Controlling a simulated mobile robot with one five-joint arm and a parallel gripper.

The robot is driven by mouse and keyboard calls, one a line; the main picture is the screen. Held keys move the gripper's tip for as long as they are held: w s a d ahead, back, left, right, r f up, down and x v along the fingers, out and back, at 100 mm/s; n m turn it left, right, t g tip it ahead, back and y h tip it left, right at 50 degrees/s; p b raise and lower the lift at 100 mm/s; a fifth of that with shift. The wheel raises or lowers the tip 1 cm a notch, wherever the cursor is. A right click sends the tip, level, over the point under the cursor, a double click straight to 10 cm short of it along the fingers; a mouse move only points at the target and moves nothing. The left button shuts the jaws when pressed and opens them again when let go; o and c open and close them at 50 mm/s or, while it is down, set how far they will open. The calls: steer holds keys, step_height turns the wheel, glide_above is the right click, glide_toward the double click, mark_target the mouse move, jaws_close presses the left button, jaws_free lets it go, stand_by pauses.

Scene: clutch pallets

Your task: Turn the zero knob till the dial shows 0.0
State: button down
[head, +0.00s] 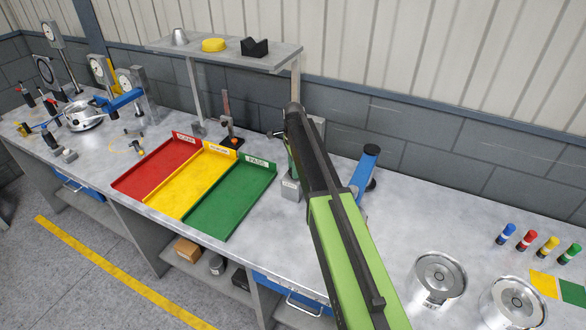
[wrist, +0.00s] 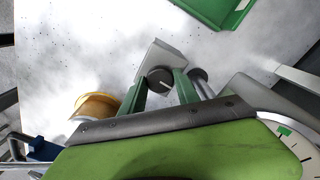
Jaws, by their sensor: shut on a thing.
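The zero knob (wrist: 160,80), a dark round knob with a pale line on its face, sits between the two green fingers of my gripper (wrist: 159,86) in the wrist view. The fingers are shut on its sides. The dial (wrist: 291,140), a white face with black ticks and a green mark, shows only in part at the lower right of the wrist view. Its needle and reading cannot be made out. In the head view my arm covers most of this gauge and the knob; a grey block (head: 290,188) shows at its foot.
Red (head: 158,167), yellow (head: 190,180) and green (head: 232,195) trays lie left of my arm. A blue-handled tool (head: 364,170) stands close on its right. Round metal parts (head: 438,275) lie further right. A shelf (head: 225,52) stands behind.

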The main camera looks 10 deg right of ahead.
steer(key=shift+m, duration=0.6)
steer(key=c, duration=0.9)
jaws_free()
steer(key=shift+r, duration=0.1)
step_height(320, 180, up, 17)
steer(key=p, duration=1.7)
